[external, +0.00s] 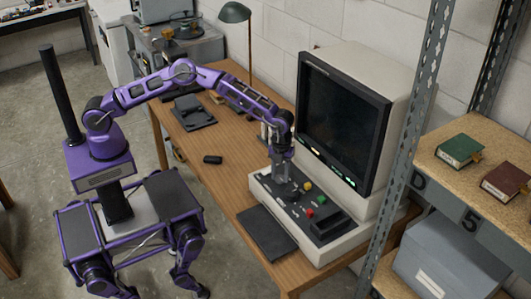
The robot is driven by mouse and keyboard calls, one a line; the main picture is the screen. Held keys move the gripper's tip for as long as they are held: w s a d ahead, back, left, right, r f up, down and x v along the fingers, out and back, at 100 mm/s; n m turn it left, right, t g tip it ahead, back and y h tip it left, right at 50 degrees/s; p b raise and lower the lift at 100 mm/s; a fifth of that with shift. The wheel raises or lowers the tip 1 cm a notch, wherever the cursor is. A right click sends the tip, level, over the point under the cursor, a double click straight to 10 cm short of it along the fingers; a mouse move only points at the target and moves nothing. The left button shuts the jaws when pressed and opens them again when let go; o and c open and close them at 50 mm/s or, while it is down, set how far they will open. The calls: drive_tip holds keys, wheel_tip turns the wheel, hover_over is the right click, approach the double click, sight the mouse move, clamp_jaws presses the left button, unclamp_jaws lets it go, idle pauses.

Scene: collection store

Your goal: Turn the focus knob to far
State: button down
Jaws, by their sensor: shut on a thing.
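The reader (404,106) is a beige machine with a large dark screen, standing on the wooden desk. Its black control panel (281,207) in front carries small red, green and yellow controls. My gripper (283,190) points down at the left part of this panel and is shut on a small knob there. The knob is mostly hidden between the fingers, so its marking and how far it is turned cannot be read. Small green lights glow under the screen.
A dark flat pad (266,234) lies in front of the panel. A small black object (212,160) and a dark stand (193,112) sit farther left on the desk. A green lamp (235,13) rises behind. A metal shelf (456,215) with books and a grey box stands close on the right.

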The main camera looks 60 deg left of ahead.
sight(281, 178)
drive_tip(key=shift+c, duration=2.1)
unclamp_jaws()
drive_tip(key=shift+r, duration=0.1)
wheel_tip(281, 178, up, 17)
drive_tip(key=shift+r, duration=0.15)
